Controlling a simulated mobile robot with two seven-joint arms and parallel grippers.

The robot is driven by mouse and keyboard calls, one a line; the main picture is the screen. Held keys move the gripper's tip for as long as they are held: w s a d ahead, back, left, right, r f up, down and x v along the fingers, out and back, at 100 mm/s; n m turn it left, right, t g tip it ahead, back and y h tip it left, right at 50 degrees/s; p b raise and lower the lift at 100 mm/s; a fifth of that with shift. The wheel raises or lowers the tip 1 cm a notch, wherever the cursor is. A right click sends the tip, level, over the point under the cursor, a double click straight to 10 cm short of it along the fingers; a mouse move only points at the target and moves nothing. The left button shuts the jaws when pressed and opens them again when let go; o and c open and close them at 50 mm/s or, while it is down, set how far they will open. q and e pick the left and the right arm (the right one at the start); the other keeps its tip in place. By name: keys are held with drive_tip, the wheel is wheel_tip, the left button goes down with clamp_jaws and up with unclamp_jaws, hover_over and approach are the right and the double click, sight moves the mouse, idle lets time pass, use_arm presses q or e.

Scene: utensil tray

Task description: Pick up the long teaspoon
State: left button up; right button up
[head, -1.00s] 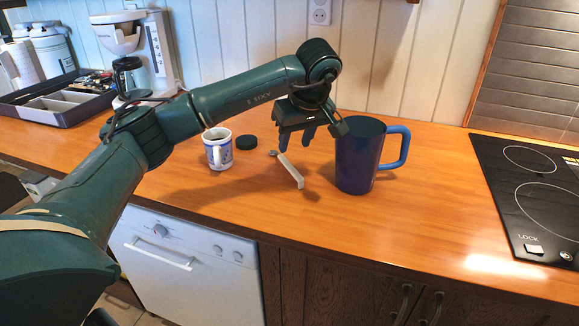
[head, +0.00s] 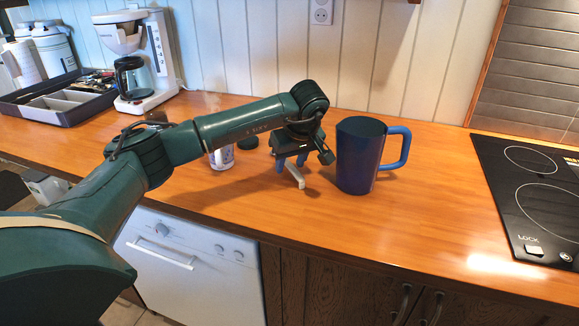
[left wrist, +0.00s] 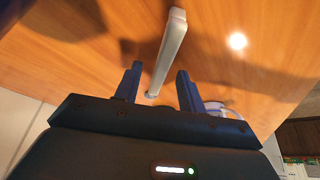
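The long teaspoon (head: 296,177) is a pale, slim bar lying on the wooden counter, left of the big blue mug. In the head view my left gripper hides its far part. My left gripper (head: 291,163) is open, pointing down over the spoon. In the left wrist view the spoon (left wrist: 171,45) runs between the two spread fingers (left wrist: 160,71), with room on both sides. I cannot tell how high the fingertips are above the counter. My right gripper is in neither view.
The big blue mug (head: 358,160) stands close to the right of my left gripper. A small patterned mug (head: 222,160), partly behind my arm, and a dark round lid (head: 240,155) are to the left. The utensil tray (head: 70,116) and coffee maker (head: 150,60) stand back left. The front counter is clear.

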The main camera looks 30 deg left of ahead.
use_arm(q)
drive_tip(key=shift+f, duration=0.25)
idle(0.3)
drive_tip(key=shift+c, duration=0.3)
clamp_jaws()
